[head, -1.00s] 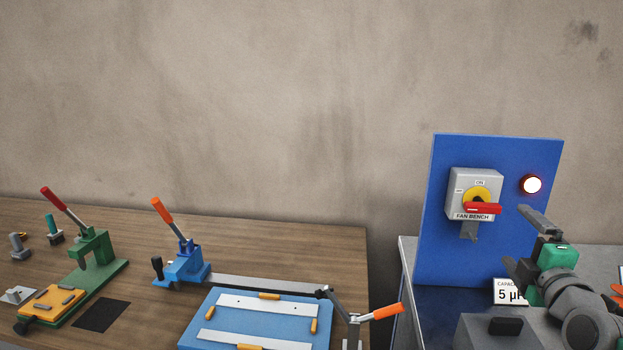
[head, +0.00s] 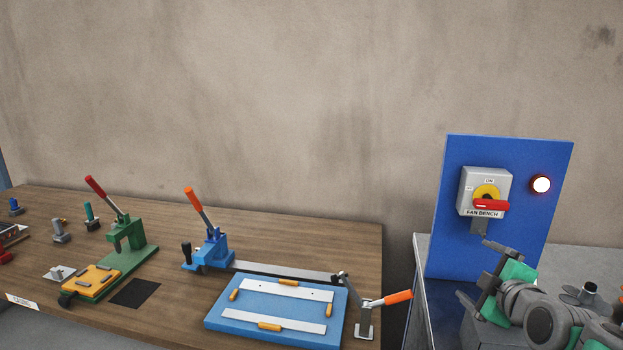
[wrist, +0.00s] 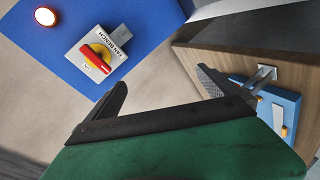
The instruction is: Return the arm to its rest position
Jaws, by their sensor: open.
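My gripper (head: 480,276) is at the lower right of the head view, in front of the lower part of the blue panel (head: 545,215). Its jaws are open and nothing is between them. In the wrist view my gripper (wrist: 165,88) shows two dark fingers spread apart, with bare wall between them. The grey switch box (head: 486,190) marked FAN BENCH has a red handle (head: 491,204) on a yellow disc, and stands apart from the fingers. It also shows in the wrist view (wrist: 118,38). The round lamp (head: 541,184) is lit red and white.
A wooden bench (head: 340,235) on the left holds a green press (head: 128,245), a blue lever tool (head: 212,250) and a blue plate (head: 225,312) with an orange-handled clamp (head: 385,300). A grey table (head: 425,255) is on the right. A gap separates both tables.

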